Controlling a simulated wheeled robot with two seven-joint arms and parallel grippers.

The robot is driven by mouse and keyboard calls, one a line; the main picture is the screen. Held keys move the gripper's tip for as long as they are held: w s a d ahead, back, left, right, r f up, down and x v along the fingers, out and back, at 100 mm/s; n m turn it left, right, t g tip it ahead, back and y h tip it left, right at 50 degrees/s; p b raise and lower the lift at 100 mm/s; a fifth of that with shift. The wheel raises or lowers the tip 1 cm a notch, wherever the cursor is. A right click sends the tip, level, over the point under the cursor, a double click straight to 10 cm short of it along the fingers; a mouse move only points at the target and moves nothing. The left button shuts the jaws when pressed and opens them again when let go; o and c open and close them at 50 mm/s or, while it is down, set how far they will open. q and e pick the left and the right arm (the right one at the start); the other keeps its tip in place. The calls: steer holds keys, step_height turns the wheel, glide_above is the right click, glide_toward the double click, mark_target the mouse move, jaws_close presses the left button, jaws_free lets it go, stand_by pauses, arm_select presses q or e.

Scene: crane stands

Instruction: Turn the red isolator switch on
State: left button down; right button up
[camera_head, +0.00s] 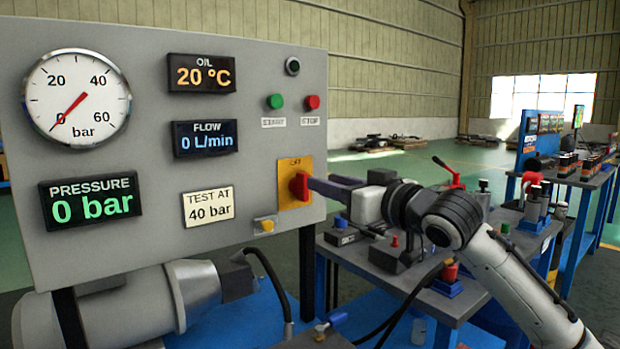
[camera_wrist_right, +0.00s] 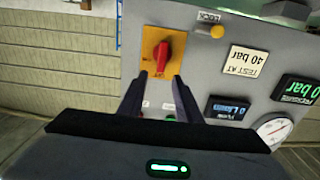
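The red isolator switch (camera_head: 299,186) is a red knob on a yellow-orange plate (camera_head: 287,199), at the lower right of the grey panel. Small lettering above the knob looks like "OFF". My right gripper (camera_head: 312,184) reaches in from the right, with its dark fingers close to the knob. In the right wrist view, which shows the panel upside down, the fingers (camera_wrist_right: 160,76) are apart. The red knob (camera_wrist_right: 164,53) lies between and just beyond the fingertips, its long side roughly upright in the picture. I cannot tell whether they touch it. My left gripper is not in view.
The grey panel (camera_head: 240,75) carries a round gauge (camera_head: 77,98) at 0 bar, displays, a green button (camera_head: 275,101), a red button (camera_head: 312,102) and a yellow lock piece (camera_head: 265,226). A bench (camera_head: 455,306) with several fittings stands below my right arm.

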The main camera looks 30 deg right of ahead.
mark_target(302, 187)
steer(key=w+a, duration=0.1)
steer(key=w, duration=0.5)
steer(key=shift+w, duration=0.15)
steer(key=shift+c, duration=0.4)
jaws_close()
